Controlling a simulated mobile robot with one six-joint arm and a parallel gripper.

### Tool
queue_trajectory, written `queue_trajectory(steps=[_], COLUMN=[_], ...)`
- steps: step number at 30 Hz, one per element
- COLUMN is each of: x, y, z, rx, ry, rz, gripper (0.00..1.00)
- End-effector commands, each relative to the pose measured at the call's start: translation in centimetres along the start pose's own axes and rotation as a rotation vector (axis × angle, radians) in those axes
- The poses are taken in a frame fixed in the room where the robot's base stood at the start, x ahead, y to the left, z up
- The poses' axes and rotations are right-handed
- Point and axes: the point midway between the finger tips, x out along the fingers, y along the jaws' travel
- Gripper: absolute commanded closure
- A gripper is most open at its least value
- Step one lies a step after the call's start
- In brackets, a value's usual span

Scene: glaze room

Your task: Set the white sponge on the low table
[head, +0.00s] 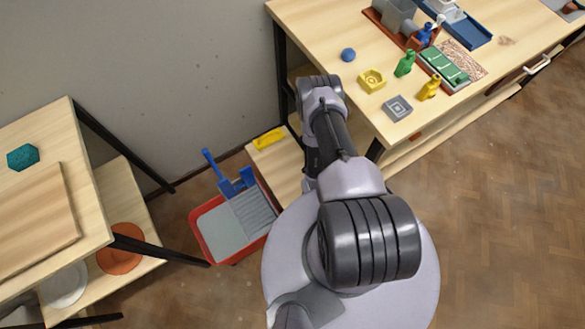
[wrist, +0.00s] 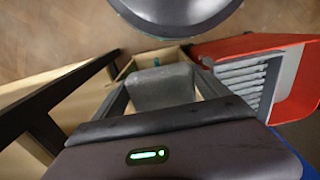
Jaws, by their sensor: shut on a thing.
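My gripper (wrist: 160,100) shows in the wrist view, its fingers closed on a grey-looking block (wrist: 163,86). The block is in shadow, and I cannot tell for sure that it is the white sponge. No other white sponge shows. In the head view my arm hides the gripper and what it holds. A low wooden surface (head: 280,165), partly behind my arm, stands by the wall with a yellow object (head: 268,139) on it. I cannot tell whether it is the low table.
A red tray (head: 203,228) with blue tools lies on the floor; it also shows in the wrist view (wrist: 245,46). A workbench (head: 310,22) with several small items is at upper right. A shelved table (head: 75,130) stands left. Open floor lies right.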

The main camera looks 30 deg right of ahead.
Motion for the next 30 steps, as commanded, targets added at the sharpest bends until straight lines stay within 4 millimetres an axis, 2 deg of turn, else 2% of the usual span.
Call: queue_trajectory(steps=[1, 6, 10, 16, 18, 20, 30], x=[0.8, 1.4, 1.4, 1.6, 3.7, 4.9, 5.1], y=[0.5, 1.6, 2.2, 2.7, 2.6, 2.6, 2.6], z=[-2.0, -7.7, -10.5, -13.0, -12.6, -12.6, -12.6], rx=[-0.003, -0.002, -0.001, -0.001, 0.0, 0.0, 0.0], ry=[0.007, 0.006, 0.003, 0.002, -0.002, -0.002, 0.0], rz=[0.003, 0.002, 0.001, 0.001, -0.001, -0.001, 0.0], gripper=[0.59, 0.59, 0.59, 0.59, 0.59, 0.59, 0.59])
